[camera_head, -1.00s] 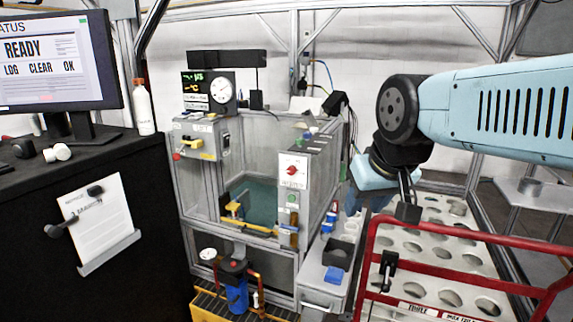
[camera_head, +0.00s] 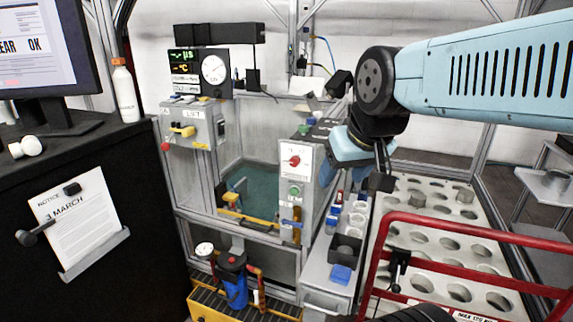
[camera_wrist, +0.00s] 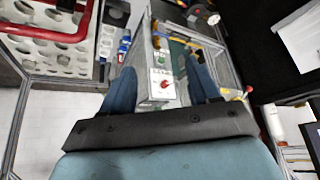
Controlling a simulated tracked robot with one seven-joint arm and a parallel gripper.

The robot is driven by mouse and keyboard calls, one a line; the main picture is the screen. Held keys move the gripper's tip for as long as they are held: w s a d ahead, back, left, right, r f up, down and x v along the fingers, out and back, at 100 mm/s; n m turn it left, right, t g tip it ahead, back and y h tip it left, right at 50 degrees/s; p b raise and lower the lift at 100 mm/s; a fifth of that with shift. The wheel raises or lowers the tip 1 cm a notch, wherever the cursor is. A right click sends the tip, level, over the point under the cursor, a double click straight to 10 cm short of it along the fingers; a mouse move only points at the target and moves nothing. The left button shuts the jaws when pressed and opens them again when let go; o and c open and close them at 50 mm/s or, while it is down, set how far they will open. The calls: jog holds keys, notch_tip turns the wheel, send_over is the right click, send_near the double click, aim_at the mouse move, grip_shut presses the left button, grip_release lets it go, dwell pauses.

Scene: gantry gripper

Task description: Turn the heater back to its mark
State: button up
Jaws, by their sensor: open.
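The heater control is a red knob (camera_head: 294,160) on a white dial panel at the top of the grey post in front of the tank. A green button sits below it. The red knob also shows in the wrist view (camera_wrist: 166,85), between my fingers in the picture. The dial's mark is too small to read. My gripper (camera_wrist: 161,72) is open and empty, its two dark blue fingers spread apart. In the head view it is just right of the panel, and its fingertips are hard to make out. I cannot tell how far it is from the knob.
The water tank (camera_head: 262,192) stands behind the post. A yellow-handled control box (camera_head: 188,135) is at its left. A red rail (camera_head: 470,228) and a white rack with round holes (camera_head: 440,265) are at the right. A black desk with a monitor (camera_head: 45,60) stands at the left.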

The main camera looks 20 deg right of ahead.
jog(key=w+a+f+m+t, duration=0.1)
jog(key=w+a+f+t, duration=0.15)
jog(key=w, duration=0.55)
jog(key=w+a+f+t, duration=0.1)
jog(key=w+a+t, duration=0.1)
jog(key=w+a, duration=0.35)
jog(key=w+a+f+m+t, duration=0.1)
jog(key=w+a+f+t, duration=0.1)
jog(key=w, duration=0.8)
jog(key=m+t+h, duration=0.2)
jog(key=m+h, duration=0.1)
jog(key=h, duration=0.8)
send_near(294, 163)
jog(key=x, duration=0.9)
jog(key=shift+w+a, duration=0.1)
jog(key=c, duration=1)
